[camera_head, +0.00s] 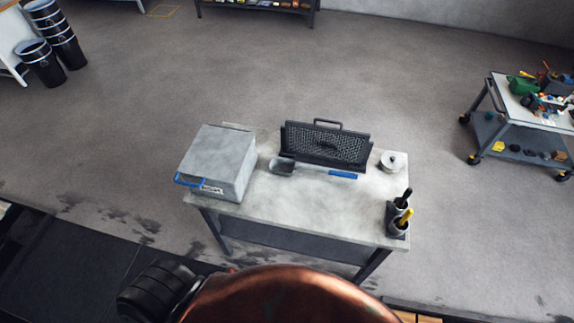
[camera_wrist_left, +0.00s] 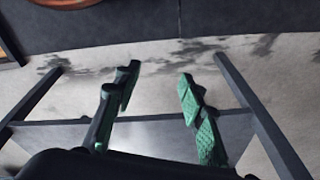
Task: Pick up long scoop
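The long scoop lies on the grey work table (camera_head: 290,213), with its dark grey bowl (camera_head: 281,166) at the left and its blue handle (camera_head: 343,175) at the right. It lies just in front of a black mesh-faced rack. My left gripper (camera_wrist_left: 158,84) shows in the left wrist view, with two green-padded fingers apart and nothing between them. Beyond the fingers are table legs and a lower shelf; the scoop is not in that view. Neither gripper shows in the head view, so the distance to the scoop cannot be told.
A grey box (camera_head: 218,162) with a blue handle stands at the table's left. The mesh rack (camera_head: 326,144) stands behind the scoop. A round lidded pot (camera_head: 393,161) and a dark holder (camera_head: 397,226) with upright handles are at the right. The table's front middle is clear.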

